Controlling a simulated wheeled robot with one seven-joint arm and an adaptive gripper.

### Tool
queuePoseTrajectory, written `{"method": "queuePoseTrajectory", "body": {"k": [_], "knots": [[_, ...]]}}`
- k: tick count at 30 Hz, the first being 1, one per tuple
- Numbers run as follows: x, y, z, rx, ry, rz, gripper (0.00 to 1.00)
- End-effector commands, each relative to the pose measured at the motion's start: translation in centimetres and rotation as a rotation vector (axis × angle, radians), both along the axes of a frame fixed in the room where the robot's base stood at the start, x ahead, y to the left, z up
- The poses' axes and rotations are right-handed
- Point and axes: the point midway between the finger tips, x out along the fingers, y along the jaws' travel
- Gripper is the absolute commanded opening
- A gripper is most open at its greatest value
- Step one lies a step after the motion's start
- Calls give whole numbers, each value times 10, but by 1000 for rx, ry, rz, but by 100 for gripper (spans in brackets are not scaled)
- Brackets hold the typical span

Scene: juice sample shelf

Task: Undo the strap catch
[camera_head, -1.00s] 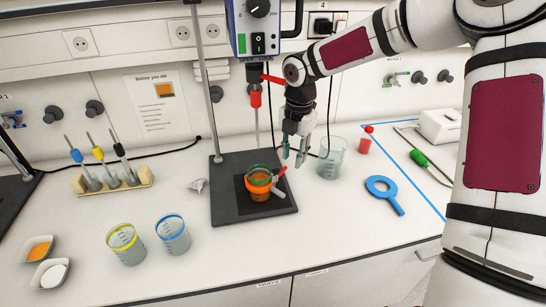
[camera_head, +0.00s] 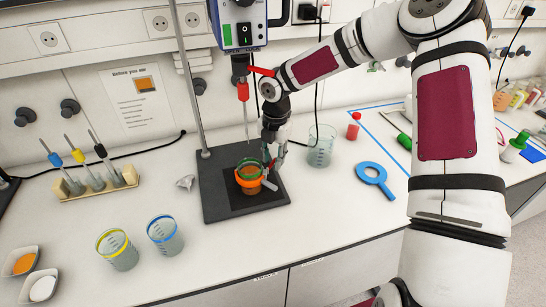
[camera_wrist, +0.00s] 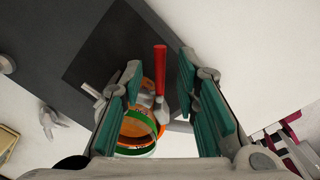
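A beaker of brown liquid with a green rim (camera_head: 249,164) stands on the dark stand base. An orange strap (camera_head: 250,185) goes around it. The strap's catch (camera_head: 269,184) is on the beaker's right side, partly hidden by my gripper. In the wrist view, the catch has a red-ended lever (camera_wrist: 160,70), and the orange strap (camera_wrist: 138,125) and green rim (camera_wrist: 145,118) show below it. My gripper (camera_head: 272,158) is at the catch, just right of the beaker. In the wrist view, my gripper (camera_wrist: 163,98) is open, the lever between its green pads with gaps on both sides.
The stirrer (camera_head: 243,90) and its shaft hang above the beaker, beside the stand pole (camera_head: 193,80). Two beakers stand front left.

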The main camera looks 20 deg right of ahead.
Motion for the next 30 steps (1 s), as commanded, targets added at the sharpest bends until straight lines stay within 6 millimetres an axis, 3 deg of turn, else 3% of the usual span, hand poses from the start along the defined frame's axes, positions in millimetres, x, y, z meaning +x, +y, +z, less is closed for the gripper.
{"method": "queuePoseTrajectory", "body": {"k": [8, 12, 19, 30], "knots": [[0, 0, -1, 0, 0, 0, 26], [0, 0, -1, 0, 0, -1, 0], [0, 0, -1, -2, 0, -17, 0], [-6, -5, 0, 1, -2, -263, 0]]}}
